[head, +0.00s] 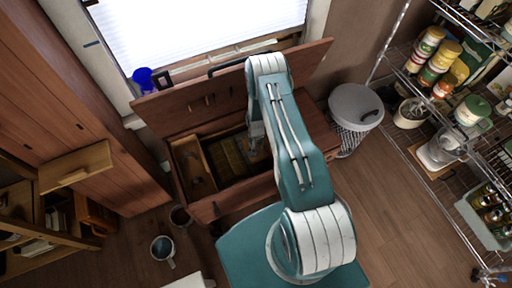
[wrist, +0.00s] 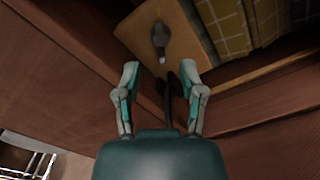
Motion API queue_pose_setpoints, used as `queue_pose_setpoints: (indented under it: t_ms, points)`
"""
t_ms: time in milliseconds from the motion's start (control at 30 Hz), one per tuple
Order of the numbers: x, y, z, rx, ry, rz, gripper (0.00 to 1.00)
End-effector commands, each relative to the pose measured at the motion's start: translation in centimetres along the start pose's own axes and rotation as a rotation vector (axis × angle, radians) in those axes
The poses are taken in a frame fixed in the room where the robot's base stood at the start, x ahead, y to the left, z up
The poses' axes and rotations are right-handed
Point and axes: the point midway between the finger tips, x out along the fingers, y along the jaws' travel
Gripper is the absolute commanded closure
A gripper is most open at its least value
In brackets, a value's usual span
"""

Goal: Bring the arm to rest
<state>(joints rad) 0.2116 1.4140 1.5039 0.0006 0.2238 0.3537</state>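My arm (head: 290,140) reaches forward over an open wooden chest (head: 215,208), bent down at its far end. My gripper shows in the wrist view (wrist: 159,72) with its two fingers spread well apart. It points toward the chest, near a light wooden tray (wrist: 190,30). A small dark object (wrist: 160,40) lies in that tray, beyond the fingertips. A dark slim thing (wrist: 170,98) shows between the fingers; I cannot tell what it is or whether it touches them. In the head view the gripper is mostly hidden by the arm.
The chest's raised lid (head: 225,88) stands behind, under the window. A lidded bin (head: 355,105) stands right of the chest, and a wire rack (head: 430,175) with jars and tins is at far right. A mug (head: 163,248) sits on the floor. The floor right of my arm is clear.

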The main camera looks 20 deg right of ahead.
Motion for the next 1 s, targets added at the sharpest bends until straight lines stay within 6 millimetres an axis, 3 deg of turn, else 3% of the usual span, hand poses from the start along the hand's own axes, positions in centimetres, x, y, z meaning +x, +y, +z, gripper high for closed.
queue_pose_setpoints:
  t_ms: [200,767,867,1000]
  points:
    - [-2.0,0.0,-0.1,0.0,0.001,0.0,0.49]
    - [-2.4,-0.1,-0.2,-0.001,0.003,-0.001,0.49]
    - [-4.3,-0.6,-1.0,-0.013,0.016,-0.006,0.49]
    - [-10.1,-1.9,-2.6,-0.047,0.048,-0.018,0.49]
